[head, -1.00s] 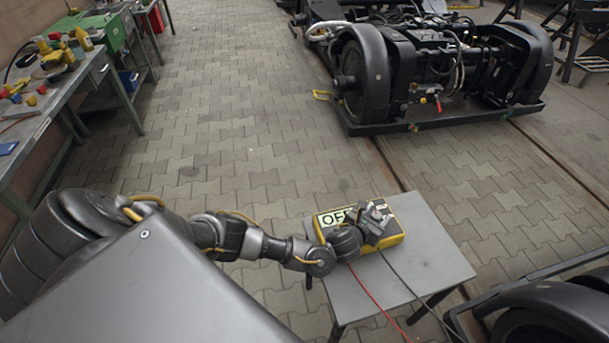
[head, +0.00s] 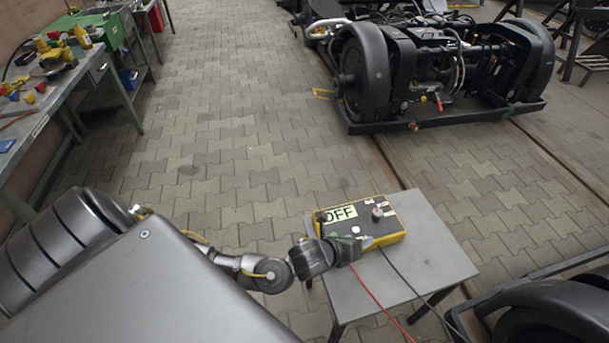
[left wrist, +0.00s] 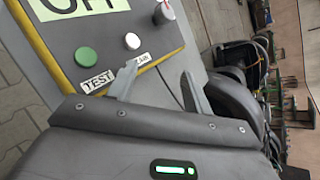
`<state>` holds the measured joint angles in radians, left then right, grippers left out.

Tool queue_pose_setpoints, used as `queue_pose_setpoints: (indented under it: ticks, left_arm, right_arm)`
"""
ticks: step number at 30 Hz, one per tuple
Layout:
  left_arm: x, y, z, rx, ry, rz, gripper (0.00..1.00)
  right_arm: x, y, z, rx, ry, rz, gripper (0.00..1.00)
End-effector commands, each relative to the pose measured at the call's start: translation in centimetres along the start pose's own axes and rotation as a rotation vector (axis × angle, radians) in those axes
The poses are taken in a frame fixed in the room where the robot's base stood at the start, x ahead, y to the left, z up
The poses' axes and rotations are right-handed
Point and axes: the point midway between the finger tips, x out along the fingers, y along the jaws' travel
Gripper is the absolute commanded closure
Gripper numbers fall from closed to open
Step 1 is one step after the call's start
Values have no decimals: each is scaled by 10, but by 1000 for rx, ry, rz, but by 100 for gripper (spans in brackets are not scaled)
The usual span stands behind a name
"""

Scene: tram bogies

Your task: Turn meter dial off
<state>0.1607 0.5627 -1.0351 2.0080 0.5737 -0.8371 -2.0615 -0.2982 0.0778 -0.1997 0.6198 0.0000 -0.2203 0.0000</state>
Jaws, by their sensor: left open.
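The yellow meter (head: 395,238) with a dark top lies on a small grey table. Its display (head: 341,213) reads OFF. The grey dial (head: 378,212) stands on the right part of the top, and it also shows in the left wrist view (left wrist: 163,13). A green button (left wrist: 86,57) above a TEST label and a white button (left wrist: 132,41) are there too. My left gripper (head: 366,243) is at the meter's near edge, apart from the dial. In the left wrist view its fingers (left wrist: 158,86) are spread and empty. My right gripper is not in view.
The grey table (head: 435,255) has bare room right of the meter. A red cable (head: 372,290) and a dark cable run off its near side. A tram bogie (head: 440,75) stands behind, and a workbench (head: 75,75) with tools is at left.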

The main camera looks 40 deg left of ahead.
Motion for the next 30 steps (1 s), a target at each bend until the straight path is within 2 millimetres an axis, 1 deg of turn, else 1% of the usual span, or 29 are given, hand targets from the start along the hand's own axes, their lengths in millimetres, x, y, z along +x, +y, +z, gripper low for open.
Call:
queue_pose_setpoints:
  ticks: [1, 9, 17, 20, 25, 29, 30]
  left_arm:
    - [-4, 0, -7, -96, 20, 15, 50]
    - [-22, 7, -32, -617, 89, 126, 50]
    - [-45, 26, -54, -1106, 97, 282, 50]
    - [-56, 36, -63, -1289, 81, 352, 50]
    - [-74, 61, -78, -1590, 17, 485, 50]
    - [-77, 83, -93, -1745, -44, 571, 50]
    - [-74, 89, -97, -1764, -58, 586, 50]
  right_arm:
    - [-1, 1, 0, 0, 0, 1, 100]
    - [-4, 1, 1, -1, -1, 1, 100]
    - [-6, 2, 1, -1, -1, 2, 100]
    - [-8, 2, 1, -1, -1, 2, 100]
    - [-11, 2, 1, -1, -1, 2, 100]
    - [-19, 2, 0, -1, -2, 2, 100]
    - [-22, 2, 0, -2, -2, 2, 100]
